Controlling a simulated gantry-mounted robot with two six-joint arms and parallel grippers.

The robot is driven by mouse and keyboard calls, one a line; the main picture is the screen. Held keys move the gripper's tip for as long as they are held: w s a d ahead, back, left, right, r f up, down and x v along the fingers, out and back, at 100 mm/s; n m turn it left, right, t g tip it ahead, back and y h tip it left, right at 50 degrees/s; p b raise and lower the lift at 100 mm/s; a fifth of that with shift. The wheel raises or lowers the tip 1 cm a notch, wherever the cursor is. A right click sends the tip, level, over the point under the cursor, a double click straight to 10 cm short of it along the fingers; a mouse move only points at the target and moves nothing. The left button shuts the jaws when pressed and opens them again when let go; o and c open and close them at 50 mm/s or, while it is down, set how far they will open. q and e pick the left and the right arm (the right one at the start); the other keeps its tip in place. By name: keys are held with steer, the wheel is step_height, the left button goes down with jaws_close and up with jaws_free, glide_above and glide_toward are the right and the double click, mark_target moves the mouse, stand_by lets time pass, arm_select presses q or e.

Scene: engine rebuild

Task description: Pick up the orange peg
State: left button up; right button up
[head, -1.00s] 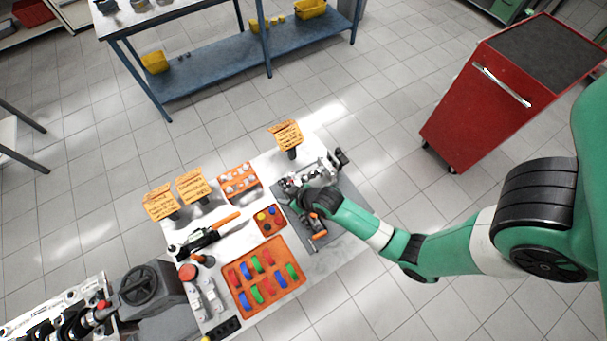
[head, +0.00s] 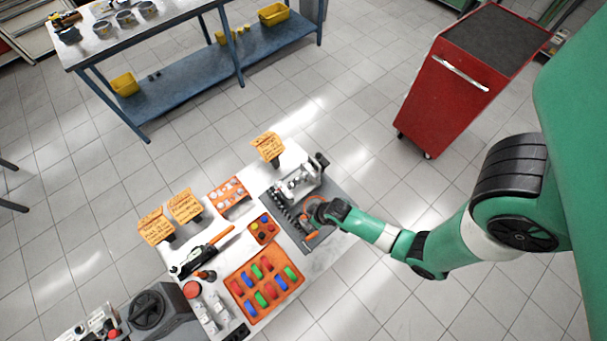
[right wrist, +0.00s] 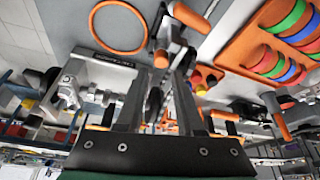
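My right gripper (head: 331,211) is over the grey mat (head: 326,238) on the workbench, beside the metal engine part (head: 298,186). In the right wrist view its two fingers (right wrist: 160,75) stand apart with a gap between them. An orange cylindrical piece, seemingly the peg (right wrist: 190,16), shows just beyond the fingertips in that view, apart from them. In the head view a small orange piece (head: 312,235) lies on the mat just below the gripper. An orange ring (right wrist: 118,27) lies on the mat too. My left gripper is not in view.
An orange tray (head: 248,310) with several coloured pieces and a smaller orange tray (head: 254,235) lie left of the mat. Orange-handled tools (head: 221,236) and label stands (head: 268,146) crowd the bench. A red cabinet (head: 440,100) stands apart at the upper right.

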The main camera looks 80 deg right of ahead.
steer(key=b+x, duration=0.1)
steer(key=x, duration=0.4)
steer(key=shift+w+b, duration=0.1)
steer(key=shift+b, duration=0.2)
steer(key=shift+a, duration=0.1)
jaws_close()
